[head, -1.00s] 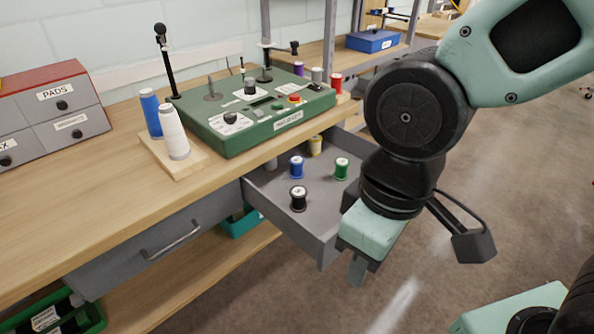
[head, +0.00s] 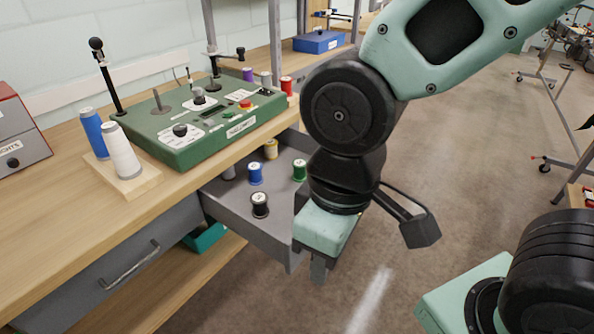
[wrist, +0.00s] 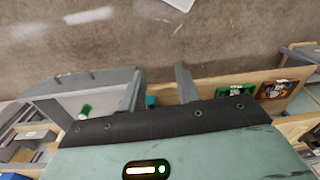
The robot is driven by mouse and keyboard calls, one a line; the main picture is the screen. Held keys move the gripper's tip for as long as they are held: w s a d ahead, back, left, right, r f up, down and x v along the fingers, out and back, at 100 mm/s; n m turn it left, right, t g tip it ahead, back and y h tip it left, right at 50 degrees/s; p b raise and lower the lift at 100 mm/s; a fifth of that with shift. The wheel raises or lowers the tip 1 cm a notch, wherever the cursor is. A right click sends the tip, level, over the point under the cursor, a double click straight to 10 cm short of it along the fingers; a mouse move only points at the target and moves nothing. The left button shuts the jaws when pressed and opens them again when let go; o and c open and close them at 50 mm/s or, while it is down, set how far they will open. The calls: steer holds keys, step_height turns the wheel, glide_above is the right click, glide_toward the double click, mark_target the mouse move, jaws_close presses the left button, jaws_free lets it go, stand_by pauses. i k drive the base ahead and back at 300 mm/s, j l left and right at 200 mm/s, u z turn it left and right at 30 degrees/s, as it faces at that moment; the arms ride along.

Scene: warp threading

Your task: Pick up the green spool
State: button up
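The green spool (head: 300,170) stands upright in the open grey drawer (head: 275,236), near its right side in the head view. It also shows as a small green and white thing in the wrist view (wrist: 85,111), at the left. My gripper (head: 318,270) points down just outside the drawer's front right corner, apart from the spool. In the wrist view its two fingers (wrist: 159,88) stand well apart with nothing between them. My arm's lower part partly covers the drawer's right side.
The drawer also holds a blue spool (head: 256,173), a black spool (head: 260,205) and a yellow spool (head: 271,149). A green control box (head: 180,150) and cones of thread (head: 122,152) stand on the wooden bench (head: 60,215) above.

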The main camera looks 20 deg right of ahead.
mark_target(299, 176)
steer(key=i+j+z, duration=0.3)
steer(key=j+z, duration=0.3)
steer(key=i+j+z, duration=0.3)
steer(key=j+z, duration=0.3)
